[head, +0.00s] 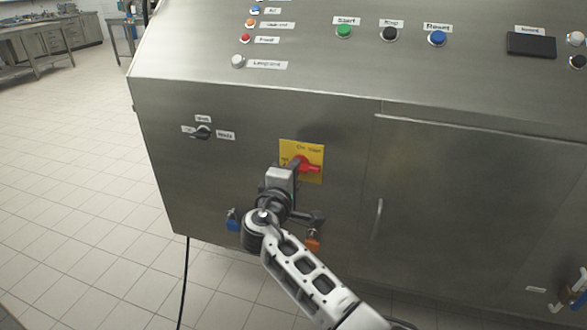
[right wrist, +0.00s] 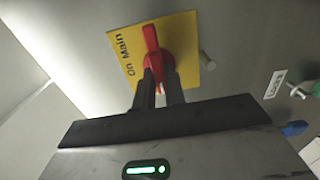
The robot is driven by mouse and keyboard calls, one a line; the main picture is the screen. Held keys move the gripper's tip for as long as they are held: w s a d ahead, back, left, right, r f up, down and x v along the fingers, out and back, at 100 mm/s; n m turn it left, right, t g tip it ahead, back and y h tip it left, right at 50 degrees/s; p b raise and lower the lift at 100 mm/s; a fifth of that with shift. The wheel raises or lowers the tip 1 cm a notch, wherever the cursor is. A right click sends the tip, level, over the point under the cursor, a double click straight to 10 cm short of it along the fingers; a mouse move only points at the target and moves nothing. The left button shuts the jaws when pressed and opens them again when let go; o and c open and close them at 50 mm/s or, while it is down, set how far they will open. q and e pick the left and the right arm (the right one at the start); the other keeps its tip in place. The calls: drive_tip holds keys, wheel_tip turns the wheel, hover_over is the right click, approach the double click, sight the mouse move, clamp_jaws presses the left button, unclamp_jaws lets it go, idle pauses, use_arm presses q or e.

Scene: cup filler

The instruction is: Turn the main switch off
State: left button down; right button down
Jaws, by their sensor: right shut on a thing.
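The main switch is a red rotary handle (head: 308,166) on a yellow plate (head: 313,147) on the front of the steel machine. In the right wrist view the red handle (right wrist: 151,40) stands on the yellow plate (right wrist: 185,27), which reads "On Main". My right gripper (head: 296,164) reaches up from below and is shut on the red handle. In the right wrist view its two dark fingers (right wrist: 160,82) are on the lower part of the handle, and the upper part shows above them. The fingertips are partly hidden in the head view. My left gripper is not in view.
A small black selector knob (head: 203,132) is left of the plate. Labelled Start (head: 344,31) and Reset (head: 437,38) buttons are on the sloped panel above. A blue valve handle (head: 233,222) and an orange one (head: 313,240) are low near my arm. A cabinet door (head: 450,190) is to the right.

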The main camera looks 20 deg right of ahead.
idle(0.4)
drive_tip(key=c, duration=1.5)
unclamp_jaws()
drive_tip(key=shift+o, duration=0.2)
